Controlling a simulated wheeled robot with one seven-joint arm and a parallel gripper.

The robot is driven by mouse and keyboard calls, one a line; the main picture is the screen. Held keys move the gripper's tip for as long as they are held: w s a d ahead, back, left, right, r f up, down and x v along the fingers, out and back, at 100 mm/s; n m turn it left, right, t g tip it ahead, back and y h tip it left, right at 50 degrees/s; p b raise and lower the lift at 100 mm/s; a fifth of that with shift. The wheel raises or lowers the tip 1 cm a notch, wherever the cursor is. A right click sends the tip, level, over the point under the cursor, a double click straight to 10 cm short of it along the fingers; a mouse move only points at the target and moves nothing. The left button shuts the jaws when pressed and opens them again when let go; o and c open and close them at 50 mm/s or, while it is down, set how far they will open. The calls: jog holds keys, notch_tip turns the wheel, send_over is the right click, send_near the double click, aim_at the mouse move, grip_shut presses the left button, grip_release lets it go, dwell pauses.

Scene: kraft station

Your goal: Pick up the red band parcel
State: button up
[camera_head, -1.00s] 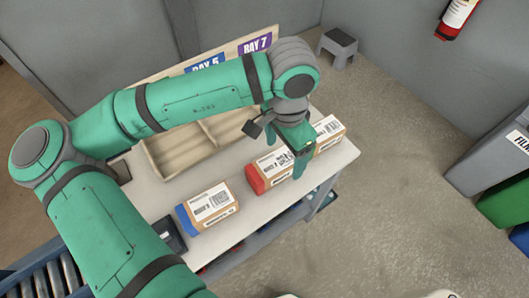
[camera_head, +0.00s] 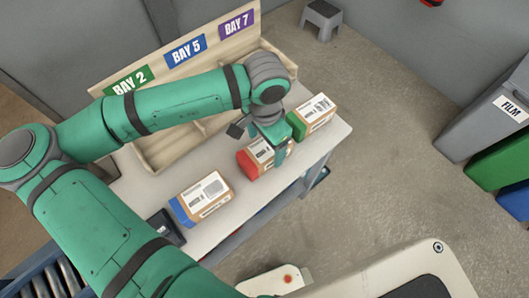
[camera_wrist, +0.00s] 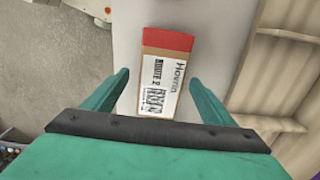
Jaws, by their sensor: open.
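The red band parcel (camera_head: 247,164) is a brown box with a red end and a white label, lying on the white table. In the wrist view the parcel (camera_wrist: 166,75) lies between and ahead of my fingers, its red end away from me. My gripper (camera_wrist: 160,88) is open, one finger to each side, with clear gaps to the parcel. In the head view my gripper (camera_head: 270,145) is over the parcel and hides part of it. I cannot tell the exact height between them.
A blue-ended parcel (camera_head: 202,197) lies to the left and a green-ended one (camera_head: 311,117) to the right on the table (camera_head: 232,222). Behind is a wooden rack (camera_head: 165,148) with signs for bays 2, 5 and 7. A dark device (camera_head: 165,226) sits at the table's left.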

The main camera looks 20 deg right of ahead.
jog(key=shift+w+d+f, duration=0.1)
jog(key=shift+f, duration=1.1)
jog(key=c, duration=1.4)
jog(key=shift+r, duration=0.1)
